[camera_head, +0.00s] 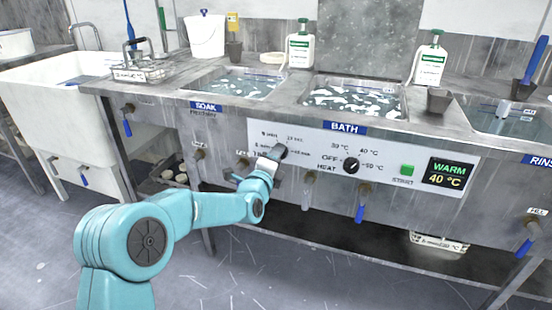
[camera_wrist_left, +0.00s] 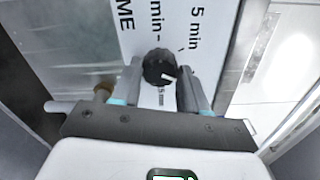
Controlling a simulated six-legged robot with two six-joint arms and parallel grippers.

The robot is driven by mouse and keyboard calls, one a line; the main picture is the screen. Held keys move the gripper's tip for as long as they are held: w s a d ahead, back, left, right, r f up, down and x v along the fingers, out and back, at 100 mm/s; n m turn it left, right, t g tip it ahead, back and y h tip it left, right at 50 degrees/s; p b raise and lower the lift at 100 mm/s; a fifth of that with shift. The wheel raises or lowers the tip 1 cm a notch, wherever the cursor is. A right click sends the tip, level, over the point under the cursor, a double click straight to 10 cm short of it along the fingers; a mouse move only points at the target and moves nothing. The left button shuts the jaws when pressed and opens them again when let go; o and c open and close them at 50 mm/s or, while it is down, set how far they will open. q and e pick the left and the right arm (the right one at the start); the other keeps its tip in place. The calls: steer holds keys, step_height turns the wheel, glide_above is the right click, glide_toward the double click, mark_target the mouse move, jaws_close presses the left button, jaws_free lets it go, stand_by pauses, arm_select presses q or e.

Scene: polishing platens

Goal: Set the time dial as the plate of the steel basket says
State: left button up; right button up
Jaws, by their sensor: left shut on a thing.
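My left gripper (camera_head: 277,154) is at the left part of the white BATH panel and covers the time dial in the head view. In the left wrist view the black time dial (camera_wrist_left: 156,62) sits between the fingers of the left gripper (camera_wrist_left: 160,78), which is shut on it. A white mark shows on the dial's lower right side; "5 min" is printed up and right of it. A steel wire basket (camera_head: 152,68) stands on the counter at the back left, with a white plate (camera_head: 130,75) whose writing is too small to read. My right gripper is not in view.
The heat dial (camera_head: 351,165), green start button (camera_head: 407,169) and display (camera_head: 449,174) reading WARM 40 °C are to the right. Blue-handled taps (camera_head: 361,212) stick out below the panel. Another basket with a plate (camera_head: 439,243) is on the lower shelf.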

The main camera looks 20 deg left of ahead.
arm_select(q)
steer(key=shift+m, duration=0.4)
steer(key=o, duration=1.1)
steer(key=shift+c, duration=0.2)
steer(key=s+p, duration=0.1)
steer(key=s, duration=1.5)
steer(key=shift+s+a+p, duration=0.15)
steer(key=shift+a+p, duration=0.15)
steer(key=shift+p, duration=0.05)
